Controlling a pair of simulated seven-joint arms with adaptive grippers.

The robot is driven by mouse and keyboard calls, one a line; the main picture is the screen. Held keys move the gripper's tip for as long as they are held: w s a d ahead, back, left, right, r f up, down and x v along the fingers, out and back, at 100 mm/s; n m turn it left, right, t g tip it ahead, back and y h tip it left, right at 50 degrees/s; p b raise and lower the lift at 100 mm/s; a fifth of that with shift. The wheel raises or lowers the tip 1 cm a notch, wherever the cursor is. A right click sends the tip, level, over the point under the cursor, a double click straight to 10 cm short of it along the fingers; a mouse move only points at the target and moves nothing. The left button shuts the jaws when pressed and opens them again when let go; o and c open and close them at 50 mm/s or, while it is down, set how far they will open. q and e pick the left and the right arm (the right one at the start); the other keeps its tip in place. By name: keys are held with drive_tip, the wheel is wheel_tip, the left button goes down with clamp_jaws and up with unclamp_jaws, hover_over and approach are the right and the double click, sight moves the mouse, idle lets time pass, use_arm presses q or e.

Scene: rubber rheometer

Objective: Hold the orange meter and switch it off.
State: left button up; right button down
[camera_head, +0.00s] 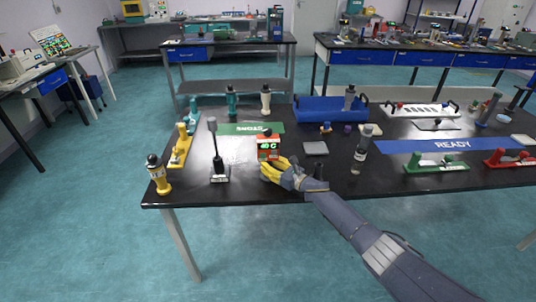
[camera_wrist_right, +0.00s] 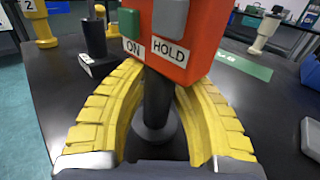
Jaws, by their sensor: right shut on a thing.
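The orange meter (camera_head: 269,154) stands upright near the front edge of the black table, with a lit green display reading about "40 C" in the head view. The right wrist view shows the lower part of the meter (camera_wrist_right: 205,48), with a green button (camera_wrist_right: 129,22) labelled ON and a grey button (camera_wrist_right: 169,17) labelled HOLD. The yellow fingers of my right gripper (camera_head: 272,173) are shut around the meter's black stem (camera_wrist_right: 157,100), just below the orange body. The stem's round base shows between the fingers. My left gripper is not in view.
A black stand (camera_head: 219,165) is left of the meter, and a yellow bottle-like piece (camera_head: 158,176) stands at the left corner. A grey pad (camera_head: 315,148) and a clear bottle (camera_head: 360,155) are to the right. A green mat (camera_head: 238,129) lies behind.

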idle(0.5)
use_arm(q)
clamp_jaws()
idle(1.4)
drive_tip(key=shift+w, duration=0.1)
